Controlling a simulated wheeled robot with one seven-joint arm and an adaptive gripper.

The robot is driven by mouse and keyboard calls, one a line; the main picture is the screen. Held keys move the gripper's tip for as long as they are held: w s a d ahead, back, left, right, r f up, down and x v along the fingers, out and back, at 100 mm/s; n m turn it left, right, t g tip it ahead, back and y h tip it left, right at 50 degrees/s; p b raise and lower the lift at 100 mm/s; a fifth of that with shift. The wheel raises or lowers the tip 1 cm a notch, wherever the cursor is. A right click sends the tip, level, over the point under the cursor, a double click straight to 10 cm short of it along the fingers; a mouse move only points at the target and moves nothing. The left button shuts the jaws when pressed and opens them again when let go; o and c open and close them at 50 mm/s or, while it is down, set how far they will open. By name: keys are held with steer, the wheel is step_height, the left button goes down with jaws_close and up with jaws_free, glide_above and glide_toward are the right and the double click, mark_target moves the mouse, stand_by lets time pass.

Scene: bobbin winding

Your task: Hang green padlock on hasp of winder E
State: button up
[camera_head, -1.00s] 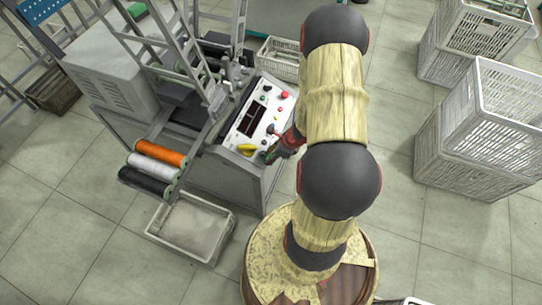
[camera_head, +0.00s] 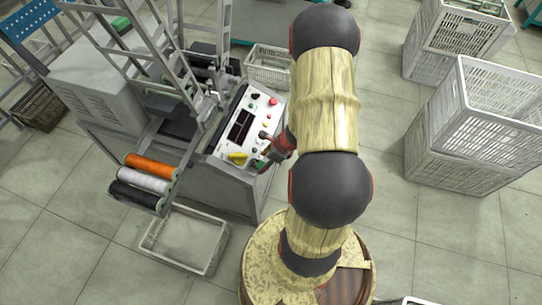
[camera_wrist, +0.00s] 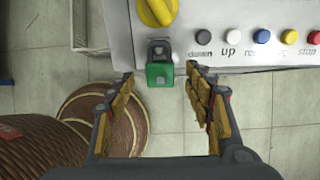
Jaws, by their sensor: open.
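The green padlock (camera_wrist: 160,75) is upright at the front edge of the winder's control panel (camera_wrist: 215,20), below the yellow knob (camera_wrist: 157,10). A grey metal piece (camera_wrist: 159,49), seemingly the hasp, is directly above its green body. I cannot tell whether the shackle passes through it. My gripper (camera_wrist: 160,72) is open, with one fingertip on each side of the padlock and visible gaps. In the head view, my gripper (camera_head: 263,158) is at the panel's lower right corner, partly hidden by my arm. No letter E is readable on the winder (camera_head: 200,130).
Orange, white and black spools (camera_head: 147,183) sit on the winder's front left. A white tray (camera_head: 222,250) lies on the floor below them. White crates (camera_head: 465,160) stand at the right. Coloured buttons (camera_wrist: 262,36) line the panel beside the padlock. Floor between the arm and crates is clear.

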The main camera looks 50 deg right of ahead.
steer(key=v, duration=0.9)
steer(key=shift+s+r, duration=0.15)
steer(key=shift+r, duration=0.15)
steer(key=s+a+r+n, duration=0.1)
steer(key=a+r+n, duration=0.7)
steer(key=r+n, duration=0.2)
steer(key=s+a+r+n+h, duration=0.1)
steer(key=a+r+n, duration=0.7)
steer(key=r+n, duration=0.3)
steer(key=s+a+r+n+t+h, duration=0.1)
steer(key=a+r+n, duration=0.7)
steer(key=r+n, duration=0.2)
step_height(320, 180, up, 3)
steer(key=shift+a+f, duration=0.2)
steer(key=shift+a, duration=0.05)
